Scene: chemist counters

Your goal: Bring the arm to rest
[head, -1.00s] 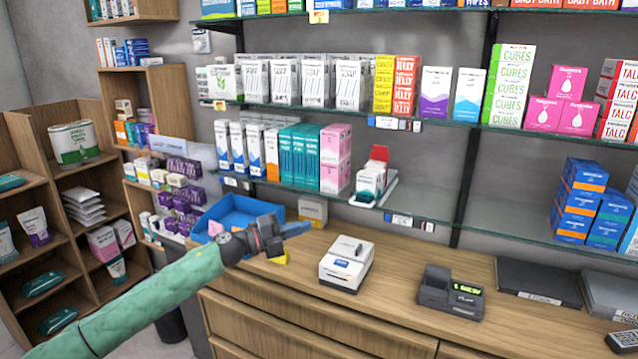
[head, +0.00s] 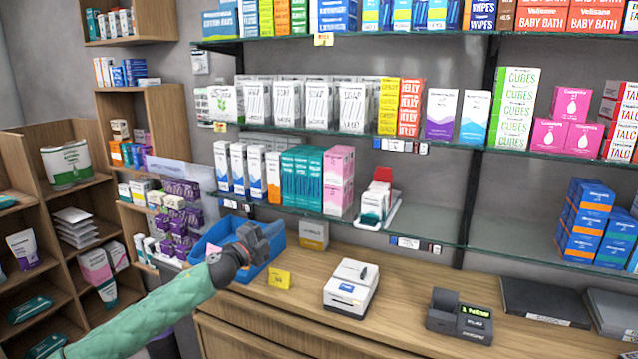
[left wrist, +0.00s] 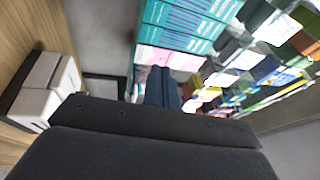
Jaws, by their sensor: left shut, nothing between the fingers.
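My left arm comes in from the lower left in the head view, its green sleeve ending in a dark gripper. The left gripper (head: 262,236) is in front of the blue tray (head: 277,243) on the wooden counter and hides part of it. The gripper is shut and empty. In the left wrist view, the dark fingers (left wrist: 158,88) are together, with teal and pink boxes beyond them. My right gripper is in neither view.
The wooden counter (head: 400,300) holds a yellow card (head: 279,279), a white label printer (head: 350,287) and a dark display terminal (head: 460,316). Glass shelves (head: 420,228) with boxes stand behind. A wooden shelf unit (head: 75,190) stands at left.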

